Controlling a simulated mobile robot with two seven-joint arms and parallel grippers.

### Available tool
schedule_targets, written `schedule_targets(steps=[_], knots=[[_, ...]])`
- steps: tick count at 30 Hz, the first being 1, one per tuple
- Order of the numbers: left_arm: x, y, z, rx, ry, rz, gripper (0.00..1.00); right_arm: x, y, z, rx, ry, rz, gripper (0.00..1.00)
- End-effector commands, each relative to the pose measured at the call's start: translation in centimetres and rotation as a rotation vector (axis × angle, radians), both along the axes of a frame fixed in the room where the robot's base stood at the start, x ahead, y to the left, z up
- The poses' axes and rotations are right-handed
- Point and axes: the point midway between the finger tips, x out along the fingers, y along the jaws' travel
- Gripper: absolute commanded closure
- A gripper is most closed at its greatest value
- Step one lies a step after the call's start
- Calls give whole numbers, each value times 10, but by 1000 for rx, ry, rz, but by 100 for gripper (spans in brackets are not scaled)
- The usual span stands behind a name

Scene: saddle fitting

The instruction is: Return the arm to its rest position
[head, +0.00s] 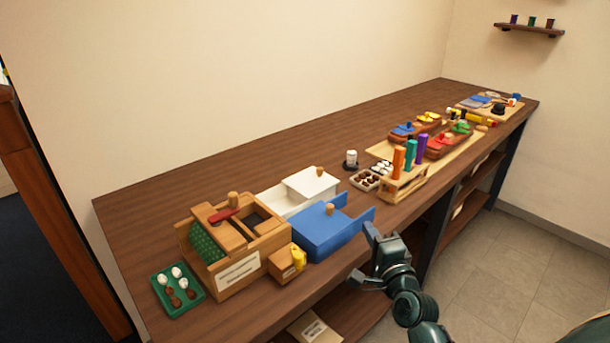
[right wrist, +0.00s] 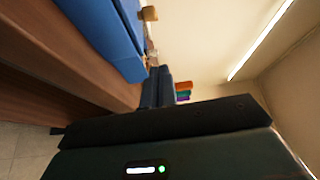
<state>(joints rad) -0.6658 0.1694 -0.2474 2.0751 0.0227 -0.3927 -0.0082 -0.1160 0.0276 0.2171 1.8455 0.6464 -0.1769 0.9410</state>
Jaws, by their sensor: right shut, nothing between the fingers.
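My right gripper (head: 373,262) is in front of the table's front edge in the head view, close to the blue box. It is shut and holds nothing. In the right wrist view its dark fingers (right wrist: 157,87) are together at the middle, with the blue box (right wrist: 110,35) to their upper left. My right arm comes in from the lower right of the head view. My left gripper is in neither view.
A long wooden table (head: 140,215) runs along the wall. On it stand a wooden box (head: 240,270), a green tray (head: 163,298), a blue box (head: 318,240), a white box (head: 312,183) and a wooden rack (head: 405,185). Floor (head: 500,270) at the right is clear.

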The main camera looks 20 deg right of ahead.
Motion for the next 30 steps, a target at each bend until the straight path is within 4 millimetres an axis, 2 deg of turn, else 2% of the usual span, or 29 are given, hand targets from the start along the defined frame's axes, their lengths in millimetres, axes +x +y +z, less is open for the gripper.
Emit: schedule_targets(steps=[4,8,11,15,18,21,25,30], knots=[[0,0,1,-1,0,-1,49,-4,6,-6,-44,23,14,100],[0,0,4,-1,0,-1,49,-28,39,-37,-300,140,105,100],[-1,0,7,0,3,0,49,-65,79,-73,-617,255,241,100],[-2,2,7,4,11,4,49,-128,130,-116,-1041,352,464,100],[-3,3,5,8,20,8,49,-169,156,-134,-1273,372,605,100],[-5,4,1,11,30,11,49,-197,172,-144,-1426,369,702,100],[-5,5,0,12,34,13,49,-212,180,-149,-1511,361,755,100],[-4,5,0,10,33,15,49,-213,181,-150,-1518,360,759,100]])
